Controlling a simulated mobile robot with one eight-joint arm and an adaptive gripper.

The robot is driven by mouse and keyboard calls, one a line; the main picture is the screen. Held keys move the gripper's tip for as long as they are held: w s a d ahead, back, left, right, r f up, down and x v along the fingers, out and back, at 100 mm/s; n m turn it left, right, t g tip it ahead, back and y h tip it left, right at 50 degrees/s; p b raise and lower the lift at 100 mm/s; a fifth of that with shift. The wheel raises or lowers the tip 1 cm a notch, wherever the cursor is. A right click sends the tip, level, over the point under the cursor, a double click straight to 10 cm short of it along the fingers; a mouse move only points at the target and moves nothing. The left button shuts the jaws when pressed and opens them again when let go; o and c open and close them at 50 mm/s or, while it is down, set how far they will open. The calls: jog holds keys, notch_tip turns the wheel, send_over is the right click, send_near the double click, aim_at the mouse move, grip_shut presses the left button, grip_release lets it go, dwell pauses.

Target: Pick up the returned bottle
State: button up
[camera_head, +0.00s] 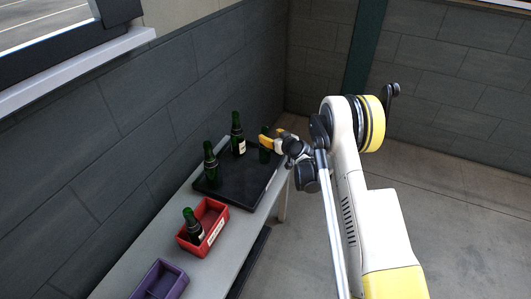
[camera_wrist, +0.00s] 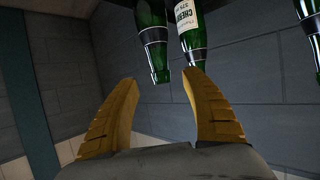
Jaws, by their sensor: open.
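Three green bottles stand on the black tray: a front-left bottle (camera_head: 210,165), a back bottle with a pale label (camera_head: 238,142) and a right bottle (camera_head: 264,154). Another green bottle (camera_head: 194,225) stands in the red crate (camera_head: 216,232). The frames do not show which is the returned one. My gripper (camera_head: 266,138) is open beside the right bottle, partly covering it. In the wrist view, turned over, my gripper (camera_wrist: 160,78) has a bottle neck (camera_wrist: 158,65) near and between its fingertips. A labelled bottle (camera_wrist: 190,25) and a third bottle (camera_wrist: 312,30) show too.
The black tray (camera_head: 243,184) lies on a long grey table (camera_head: 157,236) along the dark block wall. A window ledge juts out upper left. Open floor lies to the right.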

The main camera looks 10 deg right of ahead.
aim_at(266, 133)
jog(key=b+x, duration=0.2)
jog(key=x, duration=0.3)
jog(key=shift+w+b, duration=0.1)
jog(key=shift+b, duration=0.3)
jog(key=shift+w+a+f, duration=0.1)
jog(key=shift+w+a, duration=0.05)
jog(key=shift+w, duration=0.25)
grip_shut()
